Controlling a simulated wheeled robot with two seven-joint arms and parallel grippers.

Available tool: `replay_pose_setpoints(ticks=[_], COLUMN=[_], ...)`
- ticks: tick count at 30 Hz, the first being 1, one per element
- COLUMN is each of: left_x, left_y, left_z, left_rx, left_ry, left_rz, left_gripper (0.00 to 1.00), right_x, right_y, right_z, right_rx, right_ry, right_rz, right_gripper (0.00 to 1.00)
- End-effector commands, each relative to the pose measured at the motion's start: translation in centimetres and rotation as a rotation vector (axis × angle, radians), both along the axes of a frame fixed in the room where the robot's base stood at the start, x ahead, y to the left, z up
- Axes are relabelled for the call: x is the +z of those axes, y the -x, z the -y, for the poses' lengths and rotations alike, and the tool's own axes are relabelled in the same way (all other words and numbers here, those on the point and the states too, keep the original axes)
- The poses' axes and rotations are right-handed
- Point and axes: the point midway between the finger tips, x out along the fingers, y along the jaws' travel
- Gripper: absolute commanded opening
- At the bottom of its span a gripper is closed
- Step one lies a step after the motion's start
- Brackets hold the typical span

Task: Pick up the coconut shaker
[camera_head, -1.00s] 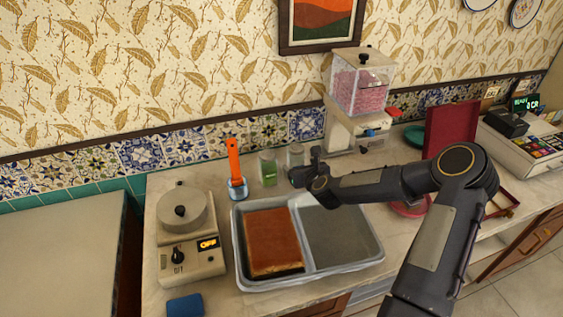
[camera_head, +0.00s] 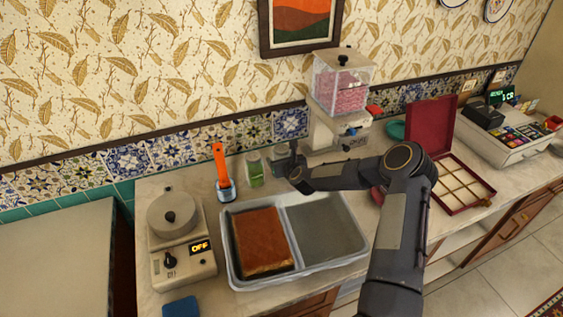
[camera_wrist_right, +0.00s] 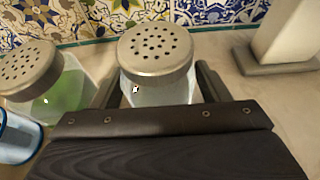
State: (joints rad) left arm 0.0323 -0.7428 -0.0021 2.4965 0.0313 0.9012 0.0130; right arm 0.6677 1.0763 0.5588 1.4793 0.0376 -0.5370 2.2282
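The coconut shaker, a clear jar with a perforated metal lid and pale contents, stands upright in the right wrist view (camera_wrist_right: 158,62). In the head view it is mostly hidden behind my right gripper (camera_head: 287,165). In the right wrist view the two dark fingers (camera_wrist_right: 158,92) lie on either side of the jar, below its lid. They look open, with a gap at the right finger; contact on the left is unclear. A similar shaker with green contents (camera_head: 254,170) stands just left of it. My left gripper is not in view.
A two-part metal tray (camera_head: 300,283) with a brown slab (camera_head: 262,242) lies in front. An orange-handled brush in a blue cup (camera_head: 222,172) stands left of the green shaker. A dispenser with pink contents (camera_head: 340,95) stands to the right, near the tiled wall.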

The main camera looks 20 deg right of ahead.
Motion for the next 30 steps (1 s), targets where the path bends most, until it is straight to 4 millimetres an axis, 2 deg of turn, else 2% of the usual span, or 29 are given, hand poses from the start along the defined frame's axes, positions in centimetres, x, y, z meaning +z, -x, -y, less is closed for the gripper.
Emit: replay_pose_setpoints(ticks=[2, 10, 19, 23, 27, 30], left_x=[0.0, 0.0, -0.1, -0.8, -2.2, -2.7], left_y=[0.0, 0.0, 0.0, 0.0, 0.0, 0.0], left_z=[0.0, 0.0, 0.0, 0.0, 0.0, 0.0], left_rx=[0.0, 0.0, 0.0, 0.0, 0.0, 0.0], left_ry=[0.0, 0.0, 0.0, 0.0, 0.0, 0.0], left_rz=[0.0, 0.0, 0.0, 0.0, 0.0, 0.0], left_gripper=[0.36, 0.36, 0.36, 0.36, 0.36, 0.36], right_x=[0.0, 0.0, 0.3, 1.1, 3.3, 5.5], right_y=[0.0, 0.0, 0.0, 0.0, 0.0, 2.1], right_z=[0.0, 0.0, 0.0, 0.0, 0.0, 0.4], right_rx=[0.0, 0.0, 0.0, 0.0, 0.001, 0.0], right_ry=[0.0, 0.0, 0.001, 0.001, 0.005, 0.006], right_rz=[0.0, 0.0, 0.002, 0.004, 0.008, 0.005], right_gripper=[0.58, 0.22, 0.21, 0.21, 0.21, 0.21])
